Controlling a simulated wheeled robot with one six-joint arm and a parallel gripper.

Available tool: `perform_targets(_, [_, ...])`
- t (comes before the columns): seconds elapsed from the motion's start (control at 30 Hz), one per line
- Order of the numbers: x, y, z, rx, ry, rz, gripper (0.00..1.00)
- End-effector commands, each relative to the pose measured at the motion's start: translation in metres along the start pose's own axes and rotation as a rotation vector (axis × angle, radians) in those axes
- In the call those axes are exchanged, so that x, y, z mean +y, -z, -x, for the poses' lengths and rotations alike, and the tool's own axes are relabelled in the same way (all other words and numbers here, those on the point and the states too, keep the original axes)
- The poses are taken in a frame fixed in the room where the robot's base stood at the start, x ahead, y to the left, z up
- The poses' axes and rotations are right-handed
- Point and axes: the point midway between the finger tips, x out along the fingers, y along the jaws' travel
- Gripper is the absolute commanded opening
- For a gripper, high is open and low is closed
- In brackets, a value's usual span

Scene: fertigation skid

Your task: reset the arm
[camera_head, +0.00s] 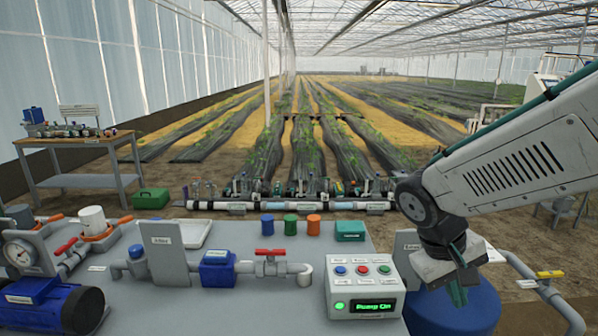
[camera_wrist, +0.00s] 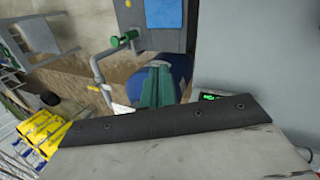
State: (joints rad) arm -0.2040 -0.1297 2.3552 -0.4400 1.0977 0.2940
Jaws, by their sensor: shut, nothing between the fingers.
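My arm reaches in from the right in the head view. My gripper (camera_head: 457,292) points down with its green fingers together and nothing between them. It hangs in front of the blue drum (camera_head: 470,312), to the right of the control box (camera_head: 365,288). In the wrist view the shut green fingers (camera_wrist: 156,88) show in the middle against the blue drum (camera_wrist: 181,85). I cannot tell how far the fingers are from the drum.
The grey skid table (camera_head: 265,310) carries a blue pump (camera_head: 50,305), a gauge (camera_head: 20,252), a red-handled valve (camera_head: 270,262) and blue, green and orange caps. A pipe with a yellow handle (camera_head: 549,274) runs right of the drum. A workbench (camera_head: 75,143) stands back left.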

Motion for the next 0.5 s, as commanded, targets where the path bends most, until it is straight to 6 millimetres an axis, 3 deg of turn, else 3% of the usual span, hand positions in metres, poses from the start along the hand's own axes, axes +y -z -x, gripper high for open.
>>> perform_targets(0.03, [0.001, -0.023, 0.007, -0.004, 0.053, -0.006, 0.00])
perform_targets(0.2, [-0.008, -0.086, 0.026, 0.007, 0.231, -0.009, 0.00])
perform_targets(0.33, [-0.016, -0.122, 0.037, 0.057, 0.340, -0.045, 0.00])
perform_targets(0.5, [-0.017, -0.146, 0.048, 0.138, 0.400, -0.125, 0.00])
